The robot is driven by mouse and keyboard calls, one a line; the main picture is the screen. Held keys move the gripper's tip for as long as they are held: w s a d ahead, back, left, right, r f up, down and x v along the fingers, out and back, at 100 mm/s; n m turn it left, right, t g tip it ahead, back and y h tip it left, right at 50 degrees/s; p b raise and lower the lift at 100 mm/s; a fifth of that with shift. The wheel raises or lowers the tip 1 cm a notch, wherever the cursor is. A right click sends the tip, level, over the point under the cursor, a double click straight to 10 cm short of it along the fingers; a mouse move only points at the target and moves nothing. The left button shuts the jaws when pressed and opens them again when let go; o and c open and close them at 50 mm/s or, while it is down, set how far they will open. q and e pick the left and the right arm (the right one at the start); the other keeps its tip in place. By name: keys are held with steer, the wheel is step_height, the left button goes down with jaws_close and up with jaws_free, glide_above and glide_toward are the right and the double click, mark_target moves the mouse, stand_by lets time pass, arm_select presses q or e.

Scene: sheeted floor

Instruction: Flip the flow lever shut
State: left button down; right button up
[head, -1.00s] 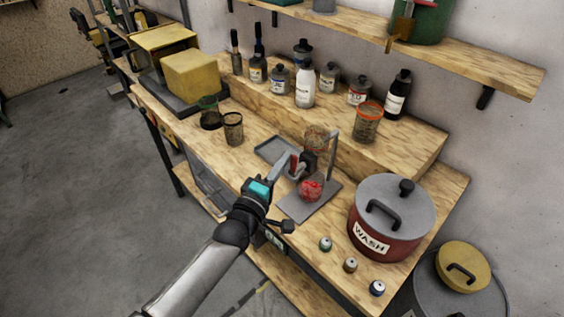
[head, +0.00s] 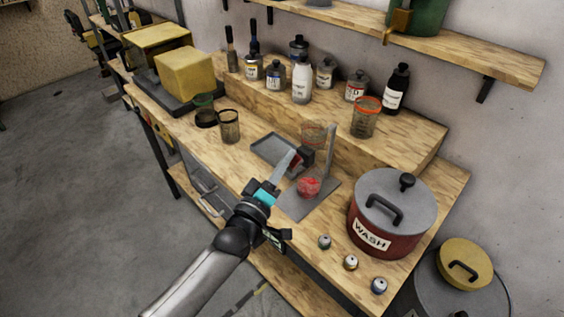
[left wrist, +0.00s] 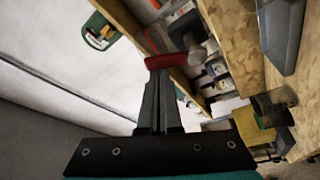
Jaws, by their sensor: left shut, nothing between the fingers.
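The red flow lever (head: 297,158) is on a dark valve (head: 306,154) on the grey stand, partly hidden by my gripper in the head view. In the left wrist view the red lever (left wrist: 166,61) lies crosswise just beyond my fingertips, with a grey round valve end (left wrist: 197,54) at its right. My left gripper (head: 291,156) is shut and empty, its tips at or very near the lever; it also shows in the left wrist view (left wrist: 159,80). Contact is not clear. The stand's base plate (head: 292,207) bears a red item (head: 308,187). My right gripper is out of view.
A grey tray (head: 263,147) lies left of the stand, and the stand's post (head: 331,150) rises behind the valve. A red WASH pot (head: 380,240) and several small canisters (head: 324,241) stand at right. Bottles (head: 302,80) line the raised shelf behind.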

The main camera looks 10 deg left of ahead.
arm_select(q)
steer(key=m, duration=0.1)
steer(key=m+h+b, duration=0.1)
steer(key=m, duration=0.1)
steer(key=s+d+f+m+h+b, duration=0.1)
steer(key=shift+d+m, duration=0.1)
steer(key=shift+m, duration=0.3)
steer(key=shift+s+d+f+m+g+h+b, duration=0.3)
steer(key=shift+m+h+b, duration=0.5)
steer(key=shift+m, duration=1.05)
steer(key=shift+s+d+f+m+g+h+b, duration=0.1)
steer(key=shift+d+f+m+g+h+b, duration=0.45)
steer(key=shift+m, duration=1.25)
steer(key=shift+s+a+f+m+t+h+b, duration=0.1)
steer(key=shift+s+f+m+h+b, duration=0.1)
steer(key=shift+m+h+b, duration=1.25)
steer(key=shift+m+y+p, duration=0.4)
steer(key=shift+m+y, duration=0.1)
steer(key=shift+m, duration=0.1)
steer(key=shift+w, duration=0.1)
